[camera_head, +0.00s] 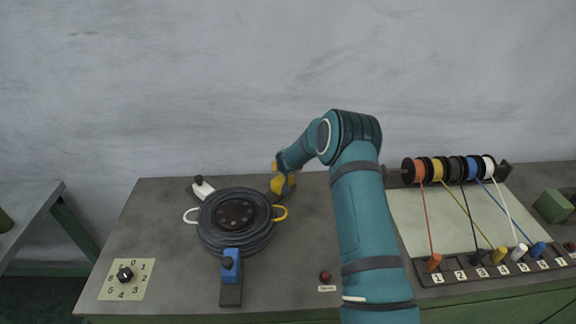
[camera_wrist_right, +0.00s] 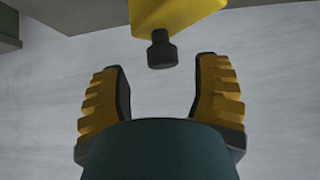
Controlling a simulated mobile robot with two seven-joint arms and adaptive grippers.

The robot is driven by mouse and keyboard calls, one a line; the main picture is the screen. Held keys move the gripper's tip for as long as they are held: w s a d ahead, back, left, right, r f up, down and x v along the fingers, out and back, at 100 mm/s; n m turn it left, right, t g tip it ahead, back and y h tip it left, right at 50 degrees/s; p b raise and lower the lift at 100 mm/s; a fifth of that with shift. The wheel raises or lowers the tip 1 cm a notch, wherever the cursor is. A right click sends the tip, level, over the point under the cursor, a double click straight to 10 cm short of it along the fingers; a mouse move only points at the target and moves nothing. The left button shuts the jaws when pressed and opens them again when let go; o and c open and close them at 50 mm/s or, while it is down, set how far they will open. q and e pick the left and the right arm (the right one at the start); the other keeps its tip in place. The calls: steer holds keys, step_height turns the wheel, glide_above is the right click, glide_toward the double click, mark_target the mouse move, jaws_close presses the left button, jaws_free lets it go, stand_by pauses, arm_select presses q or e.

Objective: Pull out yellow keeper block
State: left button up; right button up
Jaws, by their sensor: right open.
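In the head view my right gripper (camera_head: 284,184) is behind the drum's right side, where yellow finger and block are hard to tell apart. My left gripper is out of view.
The white block (camera_head: 203,189) and blue block (camera_head: 230,266) each have a dark knob. A numbered dial (camera_head: 125,273) lies front left, a red button (camera_head: 325,277) front middle. A rack of coloured spools (camera_head: 448,169) with cords stands right. My right arm crosses the bench middle.

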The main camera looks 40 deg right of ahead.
steer(key=v, duration=0.9)
steer(key=shift+s, duration=0.15)
